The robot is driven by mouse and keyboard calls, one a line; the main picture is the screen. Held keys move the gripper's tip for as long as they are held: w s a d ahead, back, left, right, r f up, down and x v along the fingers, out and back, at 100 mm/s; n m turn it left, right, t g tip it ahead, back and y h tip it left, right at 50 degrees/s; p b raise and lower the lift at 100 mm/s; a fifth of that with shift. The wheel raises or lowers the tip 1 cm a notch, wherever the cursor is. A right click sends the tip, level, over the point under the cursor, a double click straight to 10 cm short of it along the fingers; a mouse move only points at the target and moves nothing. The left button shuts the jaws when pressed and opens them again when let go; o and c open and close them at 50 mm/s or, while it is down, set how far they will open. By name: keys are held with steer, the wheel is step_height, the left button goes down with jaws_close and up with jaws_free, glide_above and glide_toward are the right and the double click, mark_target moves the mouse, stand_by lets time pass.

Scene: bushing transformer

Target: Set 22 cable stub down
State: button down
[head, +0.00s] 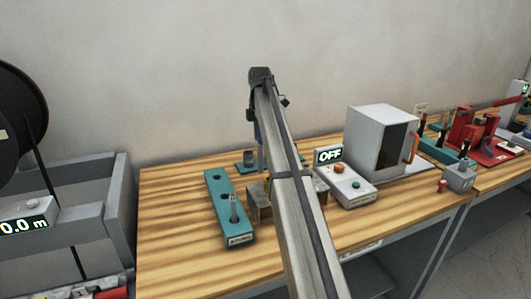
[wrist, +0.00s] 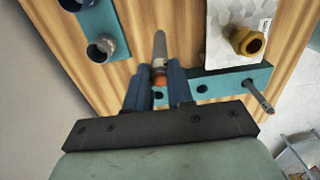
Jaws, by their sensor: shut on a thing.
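In the wrist view my gripper (wrist: 161,76) is shut on a cable stub (wrist: 159,46). The stub is a grey rod with an orange-copper part between the blue fingertips. Beyond and to the right lies a teal rack (wrist: 225,82) with dark holes, and a thin metal pin stands at its right end. In the head view the teal rack (head: 219,186) lies on the bench with a grey pin (head: 233,209) upright near its front end. My arm hides most of my gripper there, and the held stub cannot be made out. Whether the stub touches anything is unclear.
A teal plate with grey cups (wrist: 101,47) and a pale block with a brass socket (wrist: 247,41) lie near my gripper. A control box (head: 346,184) with an OFF display and a grey oven-like box (head: 378,140) stand right. The bench's left front (head: 180,230) is clear.

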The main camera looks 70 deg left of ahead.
steer(key=shift+f, duration=2.75)
steer(key=c, duration=1)
jaws_free()
step_height(320, 180, up, 11)
steer(key=shift+r, duration=0.65)
steer(key=shift+o, duration=0.4)
